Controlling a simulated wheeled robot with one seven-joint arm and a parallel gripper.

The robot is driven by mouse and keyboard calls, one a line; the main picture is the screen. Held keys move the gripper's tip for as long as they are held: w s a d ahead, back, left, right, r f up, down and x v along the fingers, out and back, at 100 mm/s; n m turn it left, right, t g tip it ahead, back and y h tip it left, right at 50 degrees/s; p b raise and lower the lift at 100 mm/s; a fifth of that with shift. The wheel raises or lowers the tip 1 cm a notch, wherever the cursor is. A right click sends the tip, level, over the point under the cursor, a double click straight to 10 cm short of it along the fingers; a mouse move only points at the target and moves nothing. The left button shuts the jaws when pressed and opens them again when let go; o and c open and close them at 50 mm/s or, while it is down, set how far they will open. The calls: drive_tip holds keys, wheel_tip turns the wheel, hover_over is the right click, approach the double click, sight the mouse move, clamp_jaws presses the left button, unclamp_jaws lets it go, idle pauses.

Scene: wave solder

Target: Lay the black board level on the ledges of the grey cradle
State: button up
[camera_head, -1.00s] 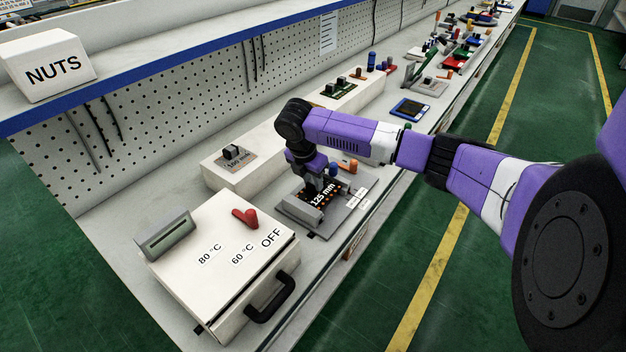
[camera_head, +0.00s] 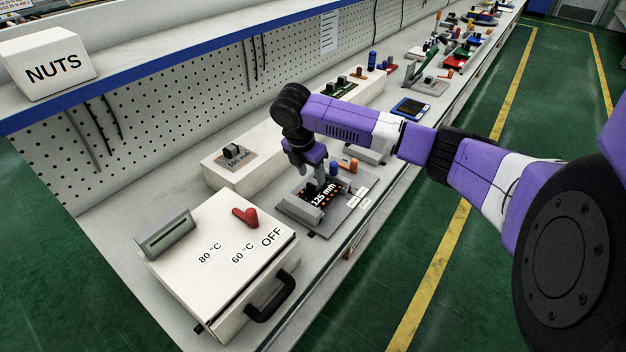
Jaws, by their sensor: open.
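The black board (camera_head: 322,199), marked "125 mm" and dotted with orange, lies in the grey cradle (camera_head: 330,228) near the front edge of the bench. It looks about flat there, but I cannot tell whether every edge rests on the ledges. A dark upright block (camera_head: 312,187) stands on the board. My gripper (camera_head: 307,166) is open and empty, just above that block and apart from it. The cradle's left grey wall (camera_head: 302,208) hides part of the board's near side.
A white box (camera_head: 215,240) with a red lever, "OFF" mark and black handle stands at the front left. A white block (camera_head: 235,160) with a grey plate is behind the cradle. Blue (camera_head: 333,170) and orange (camera_head: 351,166) pieces stand close to the cradle's right.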

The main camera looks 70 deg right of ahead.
drive_tip(key=v, duration=0.8)
drive_tip(key=shift+r, duration=0.15)
idle(0.5)
